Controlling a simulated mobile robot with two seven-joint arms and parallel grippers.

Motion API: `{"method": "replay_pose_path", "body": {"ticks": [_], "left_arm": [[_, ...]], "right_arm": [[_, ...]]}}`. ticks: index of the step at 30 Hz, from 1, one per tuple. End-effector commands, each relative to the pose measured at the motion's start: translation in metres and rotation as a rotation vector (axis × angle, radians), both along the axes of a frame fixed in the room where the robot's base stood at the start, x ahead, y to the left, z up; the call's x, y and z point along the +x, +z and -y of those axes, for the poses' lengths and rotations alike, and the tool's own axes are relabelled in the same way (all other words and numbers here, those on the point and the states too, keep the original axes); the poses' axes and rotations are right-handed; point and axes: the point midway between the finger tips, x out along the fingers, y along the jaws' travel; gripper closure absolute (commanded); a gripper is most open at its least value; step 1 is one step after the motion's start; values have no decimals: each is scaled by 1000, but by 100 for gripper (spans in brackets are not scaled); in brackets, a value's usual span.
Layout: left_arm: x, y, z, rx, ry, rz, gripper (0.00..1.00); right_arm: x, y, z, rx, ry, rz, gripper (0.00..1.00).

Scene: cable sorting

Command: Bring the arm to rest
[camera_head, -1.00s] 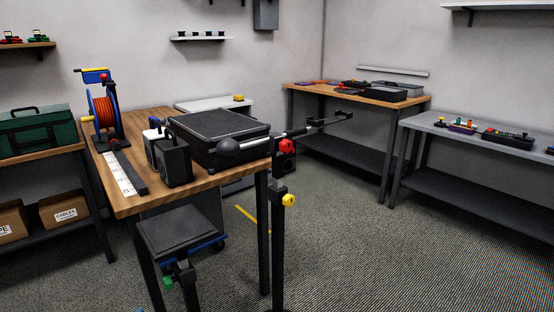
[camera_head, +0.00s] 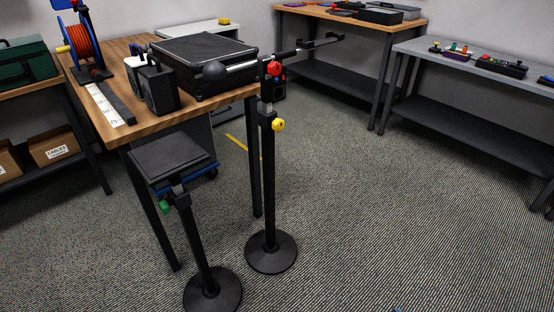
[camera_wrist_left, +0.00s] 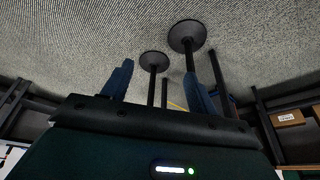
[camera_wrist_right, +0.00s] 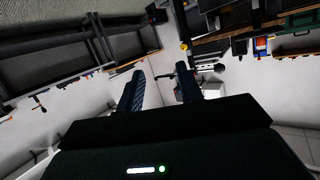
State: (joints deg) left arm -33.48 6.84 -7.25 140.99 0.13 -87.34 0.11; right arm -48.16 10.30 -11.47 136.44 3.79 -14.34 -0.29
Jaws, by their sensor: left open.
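My left gripper (camera_wrist_left: 160,78) shows in the left wrist view with its two blue fingers apart and nothing between them. Floor and two round stand bases show beyond it. My right gripper (camera_wrist_right: 160,85) shows in the right wrist view with its fingers apart and nothing held. Pale wall, shelves and tables lie beyond it, seen tilted. Neither gripper can be made out in the head view.
A wooden table (camera_head: 137,127) holds a cable reel (camera_head: 84,47), a black case (camera_head: 204,61) and black boxes. Two floor stands, one with a boom (camera_head: 268,180) and one with a flat top (camera_head: 172,157), stand before it. Carpet (camera_head: 400,220) is clear at right.

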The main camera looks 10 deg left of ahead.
Motion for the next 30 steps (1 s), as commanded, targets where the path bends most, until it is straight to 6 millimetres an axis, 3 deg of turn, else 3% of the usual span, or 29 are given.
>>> {"method": "replay_pose_path", "body": {"ticks": [1,11,21,30], "left_arm": [[4,11,2,-4,-7,19,41],[31,38,21,-56,-46,197,41],[53,97,53,-162,-95,493,41],[54,108,62,-200,-105,594,41]], "right_arm": [[1,11,-1,-5,2,-10,64],[4,21,-3,-43,11,-92,64],[6,42,-5,-113,31,-234,64],[6,37,-5,-134,37,-278,64]]}}
